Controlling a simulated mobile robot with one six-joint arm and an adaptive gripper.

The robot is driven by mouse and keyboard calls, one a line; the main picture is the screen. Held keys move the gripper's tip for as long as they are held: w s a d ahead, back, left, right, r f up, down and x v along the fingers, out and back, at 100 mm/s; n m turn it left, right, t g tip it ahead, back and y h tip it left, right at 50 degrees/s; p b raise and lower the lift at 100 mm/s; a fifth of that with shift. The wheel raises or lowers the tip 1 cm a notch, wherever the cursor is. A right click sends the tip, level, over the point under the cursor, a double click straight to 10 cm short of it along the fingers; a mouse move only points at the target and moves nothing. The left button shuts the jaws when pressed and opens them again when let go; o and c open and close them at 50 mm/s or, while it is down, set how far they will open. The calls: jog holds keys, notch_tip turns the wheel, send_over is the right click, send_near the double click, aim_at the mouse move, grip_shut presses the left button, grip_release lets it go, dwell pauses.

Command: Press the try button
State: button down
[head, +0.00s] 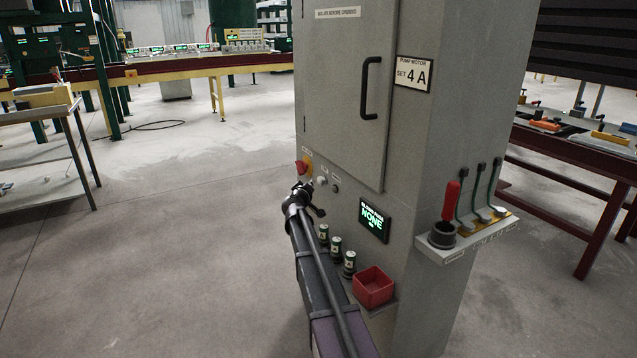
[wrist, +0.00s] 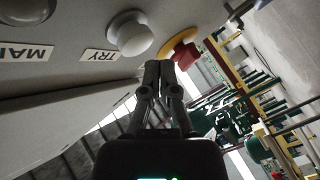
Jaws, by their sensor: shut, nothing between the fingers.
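The try button is a pale round knob on the grey cabinet's front; it shows in the wrist view (wrist: 131,33) with a "TRY" label (wrist: 101,55) beside it, and in the head view (head: 321,181). My gripper (wrist: 160,68) is shut and empty. In the wrist view its fingertips are close to the knob, a little to its right and below, and appear apart from it. In the head view my gripper (head: 306,187) is just left of the knob, near the cabinet face.
A red switch on a yellow plate (head: 302,168) is left of the button. A dark round lamp or button (head: 335,188) is to its right. Below are a screen reading "NONE" (head: 373,220), several green cylinders (head: 335,246) and a red bin (head: 373,287). Open floor lies left.

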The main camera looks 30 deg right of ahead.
jog(key=a, duration=0.6)
dwell(0.7)
jog(key=shift+s, duration=0.15)
dwell(0.7)
jog(key=s+a+f+m+g+y, duration=0.1)
jog(key=s+a+f+g+y, duration=0.2)
jog(key=s, duration=0.5)
jog(key=s+a+f+m+g, duration=0.1)
jog(key=s+a+f+g, duration=0.25)
jog(key=s+f, duration=0.35)
jog(key=s+a+f+m+g+y, duration=0.2)
jog(key=s+a+f, duration=0.15)
jog(key=s, duration=0.55)
jog(key=s+a+f+n+g+y, duration=0.1)
jog(key=s+a+f+g+y, duration=0.15)
jog(key=s+a, duration=0.55)
jog(key=s+a+f+n+g+y, duration=0.15)
jog(key=s+a+y, duration=0.35)
jog(key=s, duration=0.5)
notch_tip(320, 180, up, 27)
jog(key=w+a+p, duration=0.1)
jog(key=p, duration=2.6)
jog(key=shift+h, duration=0.45)
